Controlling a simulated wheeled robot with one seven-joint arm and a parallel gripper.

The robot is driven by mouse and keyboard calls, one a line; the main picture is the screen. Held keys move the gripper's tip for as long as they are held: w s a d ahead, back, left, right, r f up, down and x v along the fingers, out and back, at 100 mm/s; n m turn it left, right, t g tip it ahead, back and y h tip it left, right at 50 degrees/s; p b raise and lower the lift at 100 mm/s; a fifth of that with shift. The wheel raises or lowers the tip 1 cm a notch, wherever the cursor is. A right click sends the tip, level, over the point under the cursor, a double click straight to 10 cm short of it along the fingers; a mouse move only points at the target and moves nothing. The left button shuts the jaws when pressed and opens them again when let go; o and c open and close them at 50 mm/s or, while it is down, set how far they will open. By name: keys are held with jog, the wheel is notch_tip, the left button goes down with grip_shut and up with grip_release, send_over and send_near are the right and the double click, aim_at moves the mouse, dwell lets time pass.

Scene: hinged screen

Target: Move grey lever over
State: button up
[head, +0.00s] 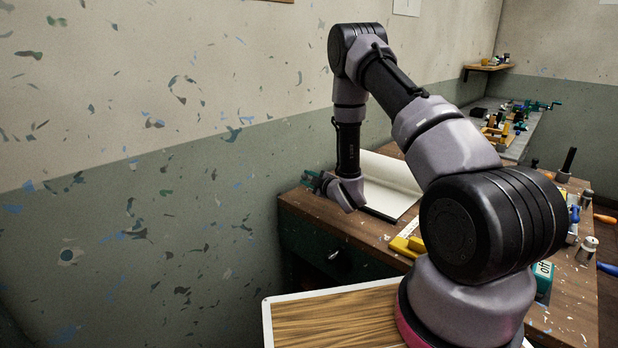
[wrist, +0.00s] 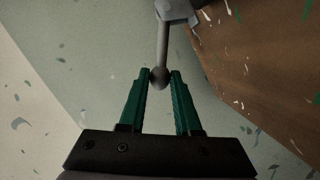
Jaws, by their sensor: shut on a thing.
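In the wrist view, the grey lever (wrist: 162,42) is a thin rod with a dark round knob at its near end. Its far end meets a pale grey block at the edge of the brown bench top. My gripper (wrist: 160,74) has its green fingertips shut on the knob, one on each side. In the head view, my gripper (head: 316,181) is at the bench's far left corner, beside the wall. The lever cannot be made out there.
A pale hinged screen (head: 392,172) stands open on the wooden bench (head: 345,224), just right of my gripper. Yellow parts (head: 408,243) lie nearer. The speckled wall (head: 150,200) is close on the left. More tools crowd the bench's right side.

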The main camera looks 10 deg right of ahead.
aim_at(305, 197)
jog(key=shift+a+f, duration=0.1)
jog(key=shift+f, duration=0.05)
jog(key=shift+s+a+f, duration=0.15)
jog(key=shift+a+f, duration=0.05)
jog(key=shift+f, duration=0.25)
jog(key=shift+s+a+f, duration=0.15)
jog(key=shift+f, duration=0.4)
jog(key=shift+s+a+f, duration=0.1)
jog(key=shift+s+f, duration=0.1)
jog(key=shift+f, duration=0.8)
